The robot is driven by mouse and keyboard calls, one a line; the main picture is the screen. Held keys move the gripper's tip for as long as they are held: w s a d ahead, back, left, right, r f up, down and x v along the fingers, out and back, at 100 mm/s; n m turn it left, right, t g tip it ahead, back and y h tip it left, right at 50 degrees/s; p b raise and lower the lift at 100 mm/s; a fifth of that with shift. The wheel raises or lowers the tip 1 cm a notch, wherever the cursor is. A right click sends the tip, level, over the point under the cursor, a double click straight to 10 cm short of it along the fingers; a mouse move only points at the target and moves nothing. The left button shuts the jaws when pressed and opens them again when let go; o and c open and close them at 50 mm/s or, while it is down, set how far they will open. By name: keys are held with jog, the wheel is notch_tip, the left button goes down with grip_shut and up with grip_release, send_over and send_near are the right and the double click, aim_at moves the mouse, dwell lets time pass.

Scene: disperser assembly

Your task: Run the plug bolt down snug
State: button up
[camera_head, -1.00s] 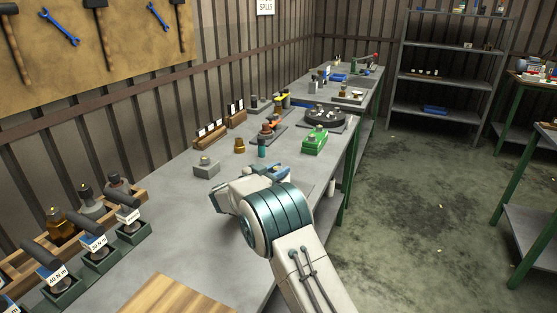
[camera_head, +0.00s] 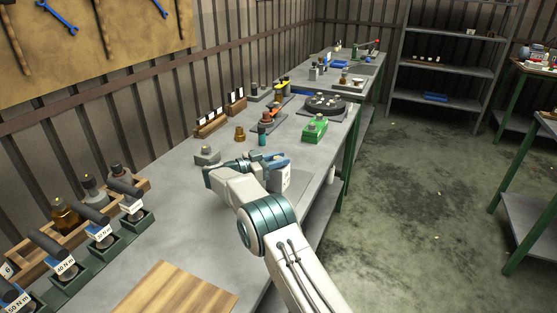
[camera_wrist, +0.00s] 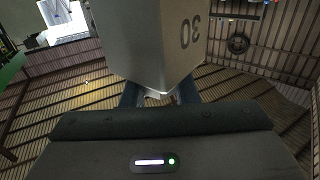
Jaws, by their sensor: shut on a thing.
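My gripper (camera_head: 272,161) is over the near part of the bench, its blue fingers to the right of the wrist. In the wrist view the block (camera_wrist: 150,40) fills the top middle, marked with an upside-down "30", between the two blue fingers (camera_wrist: 158,96). I cannot pick out the plug bolt for certain. A small grey block with a round knob (camera_head: 207,155) and a green block with a bolt-like top (camera_head: 315,129) stand farther along, both apart from my gripper.
A brass piece (camera_head: 240,134) and a teal cylinder (camera_head: 262,135) stand beyond my gripper. Labelled torque tools (camera_head: 100,233) stand in holders at left. A wooden board (camera_head: 175,290) lies in front. Open floor is at right.

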jog(key=o, duration=1)
jog(key=shift+d+r, duration=0.1)
jog(key=b+v, duration=0.1)
jog(key=v, duration=1.3)
jog(key=shift+w, duration=0.15)
